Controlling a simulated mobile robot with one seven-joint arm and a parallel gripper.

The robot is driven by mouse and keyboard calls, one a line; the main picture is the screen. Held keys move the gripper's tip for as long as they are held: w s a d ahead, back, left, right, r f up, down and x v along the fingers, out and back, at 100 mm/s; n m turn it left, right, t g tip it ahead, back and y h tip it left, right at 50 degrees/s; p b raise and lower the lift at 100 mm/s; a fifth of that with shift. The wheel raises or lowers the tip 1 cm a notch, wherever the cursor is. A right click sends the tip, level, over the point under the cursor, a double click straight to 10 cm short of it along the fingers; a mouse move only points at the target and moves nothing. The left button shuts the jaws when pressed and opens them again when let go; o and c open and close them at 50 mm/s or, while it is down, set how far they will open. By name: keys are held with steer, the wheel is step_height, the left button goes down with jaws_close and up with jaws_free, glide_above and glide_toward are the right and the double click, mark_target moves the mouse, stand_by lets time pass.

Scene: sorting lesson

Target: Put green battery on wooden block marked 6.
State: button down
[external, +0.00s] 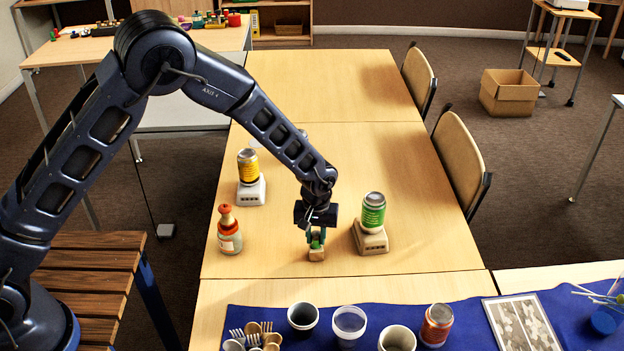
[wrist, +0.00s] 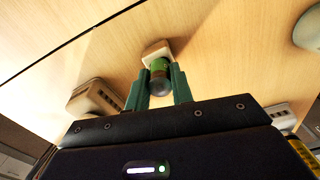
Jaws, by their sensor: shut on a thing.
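My gripper (external: 315,240) points down over the table, with its fingers shut on the green battery (wrist: 160,68). The battery has a green side and a grey end, and it stands between the two green fingers in the wrist view. A small wooden block (wrist: 156,47) lies directly beyond the battery's far end. The same block (external: 316,256) shows under the fingertips in the external view. I cannot tell whether the battery touches the block. No number on the block can be read. The fingers hide part of the battery.
A green can (external: 373,212) stands on a pale device (external: 371,240) close right of my gripper. A yellow can (external: 248,167) on another device (external: 251,192) and a bottle (external: 229,232) stand to the left. Cups (external: 349,322) line the front blue cloth (external: 270,292).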

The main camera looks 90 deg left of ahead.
mark_target(316, 233)
steer(key=shift+f, duration=0.15)
steer(key=c, duration=1.2)
jaws_free()
step_height(316, 233, up, 12)
steer(key=s+d+r+m+t, duration=0.1)
steer(key=s+d+r+m, duration=0.1)
steer(key=s+d+r, duration=0.4)
steer(key=s+d+r+m, duration=0.2)
steer(key=d+r+m, duration=0.1)
steer(key=d+r, duration=0.6)
steer(key=s+d+r+m+t, duration=0.1)
steer(key=s+d+r+m, duration=0.1)
steer(key=s+d+r, duration=0.45)
steer(key=s+d+r+m+t, duration=0.1)
steer(key=s+d+r+m, duration=0.1)
steer(key=s, duration=0.6)
steer(key=s+d+r+m, duration=0.3)
steer(key=s+d+m, duration=0.1)
steer(key=s+d, duration=0.3)
steer(key=s+d+r+m+t, duration=0.1)
steer(key=s+d+r+m, duration=0.1)
steer(key=s+d, duration=0.3)
steer(key=shift+s+d+r+m+t, duration=0.3)
steer(key=shift+s+m, duration=0.3)
steer(key=shift+s, duration=1.7)
